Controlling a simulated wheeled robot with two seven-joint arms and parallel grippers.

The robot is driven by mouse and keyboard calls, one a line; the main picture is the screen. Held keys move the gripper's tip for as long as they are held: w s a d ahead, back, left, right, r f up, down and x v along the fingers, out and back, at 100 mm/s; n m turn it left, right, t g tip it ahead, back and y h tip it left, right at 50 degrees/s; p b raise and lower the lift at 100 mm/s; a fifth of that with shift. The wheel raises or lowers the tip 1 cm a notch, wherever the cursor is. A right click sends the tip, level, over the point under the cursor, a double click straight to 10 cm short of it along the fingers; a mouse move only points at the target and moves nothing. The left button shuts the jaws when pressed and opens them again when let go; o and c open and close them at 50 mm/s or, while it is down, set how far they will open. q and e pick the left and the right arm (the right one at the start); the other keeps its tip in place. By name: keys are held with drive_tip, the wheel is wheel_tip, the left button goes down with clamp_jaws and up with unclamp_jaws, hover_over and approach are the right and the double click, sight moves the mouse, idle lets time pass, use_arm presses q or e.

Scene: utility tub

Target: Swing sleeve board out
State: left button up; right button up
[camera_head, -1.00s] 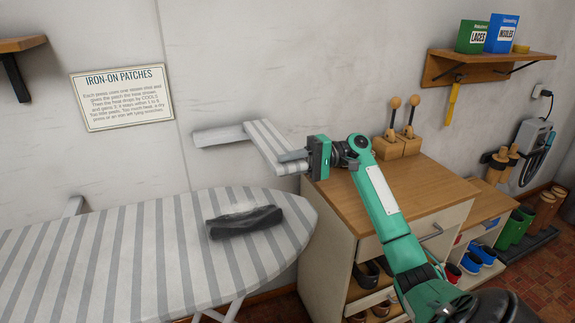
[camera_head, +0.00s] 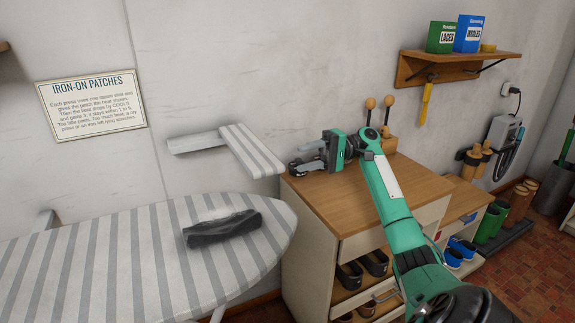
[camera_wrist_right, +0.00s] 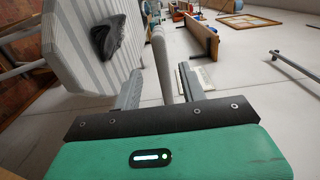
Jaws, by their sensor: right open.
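The sleeve board (camera_head: 252,150) is a narrow, grey-and-white striped board on a pale arm (camera_head: 196,142) near the wall, above and behind the ironing board (camera_head: 120,245). Its free end points toward the cabinet. My right gripper (camera_head: 297,168) is open, just right of that end, and looks apart from it in the head view. In the right wrist view, a pale rounded edge (camera_wrist_right: 162,62), likely the sleeve board seen edge-on, stands beyond and between the open fingers (camera_wrist_right: 160,88). I cannot tell how deep it lies between them. My left gripper is not in view.
A dark folded cloth (camera_head: 222,228) lies on the ironing board. A wooden-topped cabinet (camera_head: 345,205) stands under my right gripper. Two knobbed levers (camera_head: 380,110) stand at its back. A wall shelf (camera_head: 455,68) holds boxes. A sign (camera_head: 92,103) hangs at left.

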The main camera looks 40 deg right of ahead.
drive_tip(key=shift+v, duration=1.3)
